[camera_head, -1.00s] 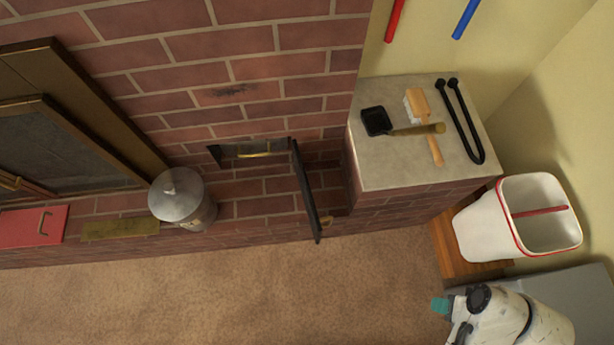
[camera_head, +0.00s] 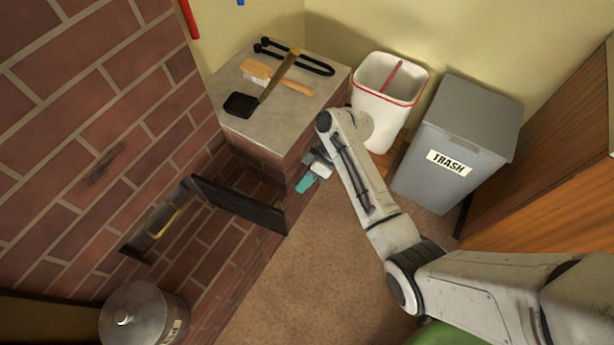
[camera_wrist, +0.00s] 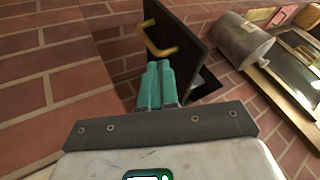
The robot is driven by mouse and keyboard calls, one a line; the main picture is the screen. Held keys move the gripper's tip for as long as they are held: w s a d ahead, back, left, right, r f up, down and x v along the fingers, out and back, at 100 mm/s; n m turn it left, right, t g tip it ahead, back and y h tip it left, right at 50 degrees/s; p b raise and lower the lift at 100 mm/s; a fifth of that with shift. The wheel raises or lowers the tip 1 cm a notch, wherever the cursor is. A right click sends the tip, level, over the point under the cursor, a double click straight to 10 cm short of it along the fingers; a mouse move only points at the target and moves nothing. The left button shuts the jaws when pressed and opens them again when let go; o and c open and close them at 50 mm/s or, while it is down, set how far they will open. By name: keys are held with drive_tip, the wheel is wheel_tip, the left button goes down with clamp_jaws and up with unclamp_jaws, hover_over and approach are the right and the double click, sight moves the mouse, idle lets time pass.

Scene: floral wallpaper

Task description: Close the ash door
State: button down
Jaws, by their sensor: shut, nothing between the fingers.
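The ash door (camera_head: 239,205) is a dark flat panel standing open, swung out from a small opening (camera_head: 158,226) in the brick wall. In the wrist view the door (camera_wrist: 181,40) shows its outer face with a brass handle (camera_wrist: 156,46). My gripper (camera_head: 306,184) has teal fingers and is to the right of the door's free edge, in front of the brick ledge. In the wrist view my gripper (camera_wrist: 158,68) is shut and empty, its fingertips pointing at the door just below the handle. I cannot tell whether they touch it.
A brick ledge (camera_head: 285,103) holds a brush (camera_head: 285,80), a small shovel (camera_head: 241,105) and black tongs (camera_head: 300,58). A white bin (camera_head: 371,97) and a grey trash bin (camera_head: 458,120) stand right. A metal canister (camera_head: 135,312) is lower left. Carpet (camera_head: 300,275) lies clear in front.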

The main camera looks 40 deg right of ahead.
drive_tip(key=s+a+f, duration=0.1)
drive_tip(key=a+f, duration=0.2)
drive_tip(key=a, duration=0.3)
drive_tip(key=shift+f, duration=0.3)
drive_tip(key=shift+s, duration=0.1)
